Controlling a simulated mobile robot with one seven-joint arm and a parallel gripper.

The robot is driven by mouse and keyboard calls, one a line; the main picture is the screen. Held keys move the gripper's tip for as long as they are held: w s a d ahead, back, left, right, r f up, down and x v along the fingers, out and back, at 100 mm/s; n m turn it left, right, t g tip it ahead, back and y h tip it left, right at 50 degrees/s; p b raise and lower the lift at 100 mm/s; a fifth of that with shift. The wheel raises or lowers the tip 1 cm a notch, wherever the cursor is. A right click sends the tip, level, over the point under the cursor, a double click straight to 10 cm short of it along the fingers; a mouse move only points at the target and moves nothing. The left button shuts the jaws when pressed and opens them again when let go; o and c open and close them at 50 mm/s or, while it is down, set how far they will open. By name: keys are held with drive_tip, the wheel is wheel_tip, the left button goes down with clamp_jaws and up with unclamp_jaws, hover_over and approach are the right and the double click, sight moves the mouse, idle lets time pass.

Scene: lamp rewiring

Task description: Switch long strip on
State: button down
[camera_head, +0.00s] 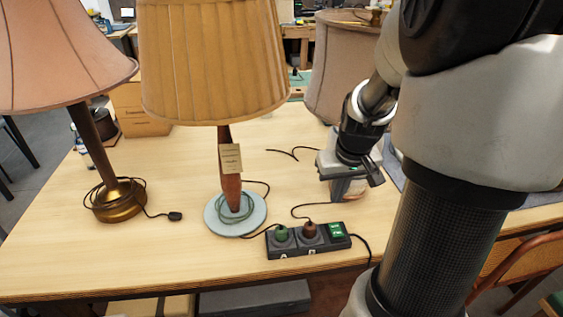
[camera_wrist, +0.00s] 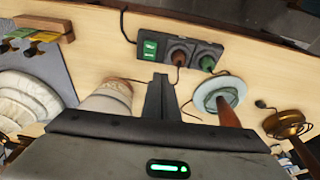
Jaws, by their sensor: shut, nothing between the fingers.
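The long black power strip (camera_head: 300,249) lies near the table's front edge. It has a green rocker switch (camera_head: 336,230) at its right end, a green plug (camera_head: 281,233) in socket A and a dark red plug (camera_head: 309,230) in socket B. In the wrist view the strip (camera_wrist: 210,48) is at the top, with the green switch (camera_wrist: 150,48) at its left end. My gripper (camera_wrist: 159,80) is shut and empty, apart from the strip. In the head view my gripper (camera_head: 350,170) is above and behind the strip's right end.
A lamp with a pleated shade (camera_head: 215,60) and pale round base (camera_head: 214,222) stands behind the strip. A brass-based lamp (camera_head: 118,203) is at left. A third lamp's shade (camera_head: 335,65) is behind my arm. A loose cable (camera_head: 288,152) lies on the table (camera_head: 60,265).

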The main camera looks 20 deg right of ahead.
drive_tip(key=d, duration=0.2)
drive_tip(key=s+d+f, duration=0.1)
drive_tip(key=b, duration=0.2)
hover_over(337, 233)
drive_tip(key=f, duration=1.2)
drive_tip(key=shift+s+a+f, duration=0.1)
drive_tip(key=shift+s, duration=0.2)
drive_tip(key=shift+s+f, duration=0.1)
drive_tip(key=shift+f, duration=0.65)
